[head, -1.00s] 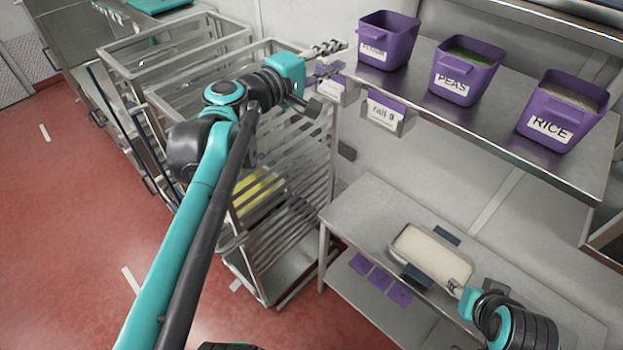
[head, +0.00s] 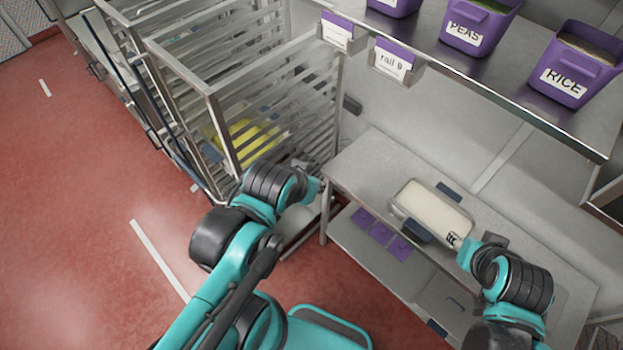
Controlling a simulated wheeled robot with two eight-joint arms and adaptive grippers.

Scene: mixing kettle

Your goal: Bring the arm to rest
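My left arm reaches in from the lower left. Its gripper (head: 316,178) is in front of the rack, near the left end of the steel table; its fingers are too small and hidden to tell if they are open. My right gripper (head: 456,241) is at the right end of a pale, filled container (head: 408,191) on the table. Its fingers are close to the container's rim, and I cannot tell whether they grip it.
A steel rack (head: 215,118) with a yellow item (head: 240,138) stands left of the table (head: 360,160). A shelf (head: 540,118) above holds purple bins, including PEAS (head: 470,33) and RICE (head: 567,80). Purple cards (head: 380,233) lie on the lower shelf. Red floor at left is open.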

